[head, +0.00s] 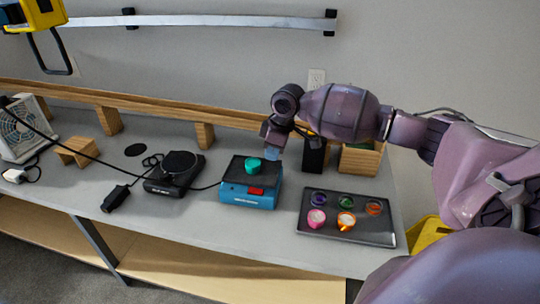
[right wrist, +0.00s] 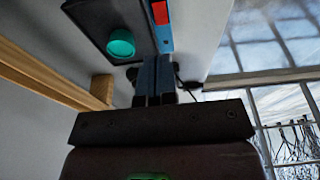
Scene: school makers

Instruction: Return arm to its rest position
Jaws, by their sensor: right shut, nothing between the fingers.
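My right arm (head: 342,112) reaches in from the right side of the head view, above the bench. Its gripper (head: 272,153) points down just behind the blue device (head: 249,196), close to the teal round piece (head: 253,165) on the device's dark top. In the right wrist view the two fingers (right wrist: 155,80) are together with nothing between them. The teal piece (right wrist: 120,44) there lies beyond the fingertips, to their left, and is apart from them. My left gripper is not in view.
A dark tray (head: 378,234) with several small coloured cups lies at the bench's right front. A black device (head: 174,172) with a cable stands left of the blue one. A wooden box (head: 361,160) and a wooden rail (head: 60,92) are behind. A white fan (head: 20,128) stands far left.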

